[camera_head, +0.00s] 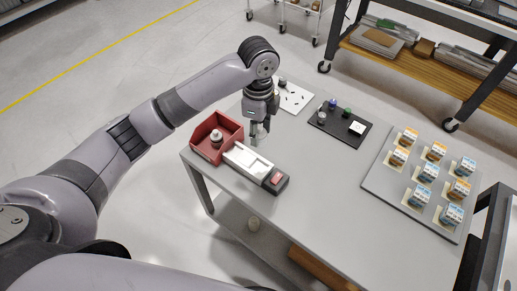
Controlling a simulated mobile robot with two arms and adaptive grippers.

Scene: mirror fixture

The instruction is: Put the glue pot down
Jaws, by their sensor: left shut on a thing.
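My left gripper (257,132) points down over the grey table (312,190), just right of the red bin (204,129). It is shut on a small pale thing, which I take to be the glue pot (254,140); the fingers mostly hide it, and its outline is hard to make out. I cannot tell whether it touches the table. My right gripper is not in view.
A pot with a dark top (216,138) stands in the red bin. A white and dark fixture (254,165) lies beside the bin. A black mat (340,125) holds several small pots. A grey board (398,190) with several boxes is at right. Bare table lies between.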

